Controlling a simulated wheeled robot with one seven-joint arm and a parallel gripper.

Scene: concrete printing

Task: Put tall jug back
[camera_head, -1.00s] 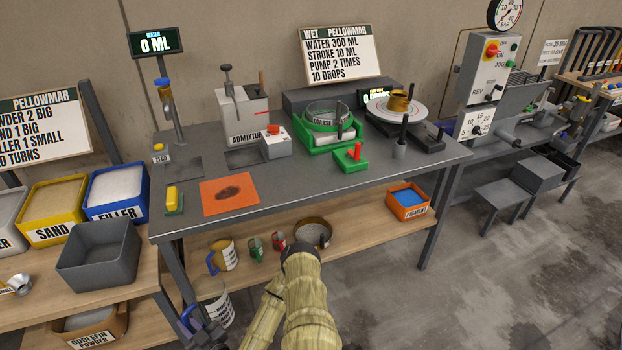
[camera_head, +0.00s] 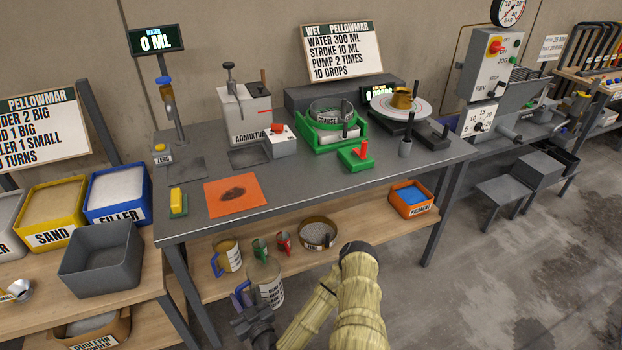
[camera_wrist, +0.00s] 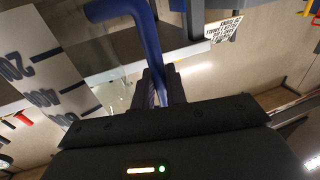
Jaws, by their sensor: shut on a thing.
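The tall jug (camera_head: 266,280) is clear with dark measuring marks and a blue handle. In the head view it is in front of the lower wooden shelf, upright or nearly so. My gripper (camera_head: 253,322) is at its left side, at the blue handle. In the wrist view the blue handle (camera_wrist: 152,45) runs down between my gripper's fingers (camera_wrist: 160,90), which are shut on it. The marked jug wall (camera_wrist: 45,65) fills the left of that view. I cannot tell whether the jug's base touches anything.
The lower shelf (camera_head: 375,225) holds a smaller jug with a blue handle (camera_head: 226,256), green and red small cups (camera_head: 261,248), a round sieve (camera_head: 318,233) and an orange pigment box (camera_head: 411,198). Shelf space right of the sieve is clear. The tabletop (camera_head: 310,172) overhangs the shelf.

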